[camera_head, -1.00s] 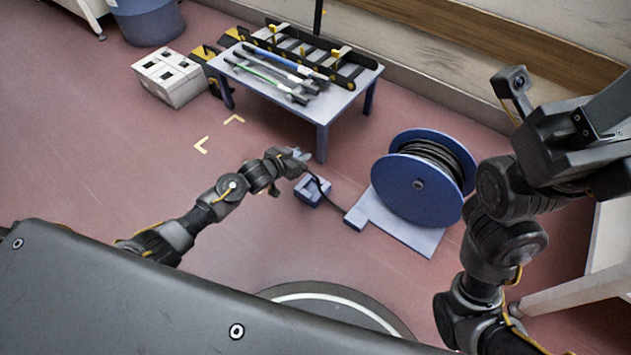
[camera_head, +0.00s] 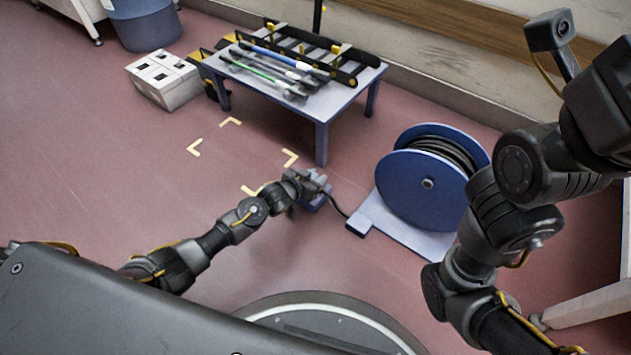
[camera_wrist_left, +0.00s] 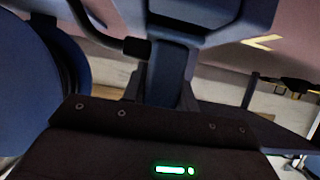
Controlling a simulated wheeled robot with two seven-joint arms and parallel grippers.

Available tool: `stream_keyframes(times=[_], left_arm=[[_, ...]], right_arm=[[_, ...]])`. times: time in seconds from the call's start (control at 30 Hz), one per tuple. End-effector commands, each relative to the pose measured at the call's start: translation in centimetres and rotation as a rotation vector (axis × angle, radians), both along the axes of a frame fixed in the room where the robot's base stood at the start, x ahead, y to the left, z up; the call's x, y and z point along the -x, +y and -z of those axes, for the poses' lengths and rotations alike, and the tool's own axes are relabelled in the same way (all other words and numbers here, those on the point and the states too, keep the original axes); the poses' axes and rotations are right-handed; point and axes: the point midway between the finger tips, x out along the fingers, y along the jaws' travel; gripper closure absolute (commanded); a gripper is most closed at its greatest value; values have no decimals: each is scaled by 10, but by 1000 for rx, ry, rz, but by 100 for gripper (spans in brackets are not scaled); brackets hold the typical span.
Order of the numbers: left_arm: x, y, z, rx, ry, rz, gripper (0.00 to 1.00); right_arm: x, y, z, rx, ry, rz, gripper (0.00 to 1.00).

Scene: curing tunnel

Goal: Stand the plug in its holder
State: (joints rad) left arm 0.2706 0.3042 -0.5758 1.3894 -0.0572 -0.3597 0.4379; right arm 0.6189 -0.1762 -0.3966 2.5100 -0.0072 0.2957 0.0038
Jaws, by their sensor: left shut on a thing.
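My left gripper (camera_head: 319,184) is low beside the drum, right over the blue holder (camera_head: 316,205), which it mostly hides. It is shut on the plug; in the head view the fingers hide the plug's body. A black cable (camera_head: 339,207) runs from the gripper to the drum's base. In the left wrist view the cable ends in a black sleeve (camera_wrist_left: 136,48) against dark blue shapes, where plug, holder and fingers are hard to tell apart. I cannot tell whether the plug is inside the holder or above it. My right arm is at the right; its gripper is out of frame.
The blue cable drum (camera_head: 424,188) stands on a pale base plate (camera_head: 400,233) right of the holder. A low table (camera_head: 338,104) with tools stands behind. A white box (camera_head: 165,82) and a blue bin (camera_head: 146,27) are at the back left. Floor to the left is clear.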

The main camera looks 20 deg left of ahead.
Motion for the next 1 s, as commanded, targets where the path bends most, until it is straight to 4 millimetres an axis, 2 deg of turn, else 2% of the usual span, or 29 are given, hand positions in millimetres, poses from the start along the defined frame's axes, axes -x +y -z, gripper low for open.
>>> stream_keyframes(times=[0.37, 0.4, 0.53, 0.87, 1.0], left_arm=[[-1, 0, 2, 1, -2, -1, 98], [-1, 0, 1, 0, -1, -1, 66], [0, 0, 1, 0, -1, -1, 49], [-1, 1, -2, 0, -2, -1, 49], [14, 7, -13, 0, 1, -1, 49]], right_arm=[[0, 0, 1, -1, 0, 0, 55], [0, 0, 0, -1, 0, 0, 55], [0, 0, 0, -1, -2, 0, 55], [1, 0, -3, -1, -5, 0, 55], [1, 1, -18, 3, -5, 0, 55]])
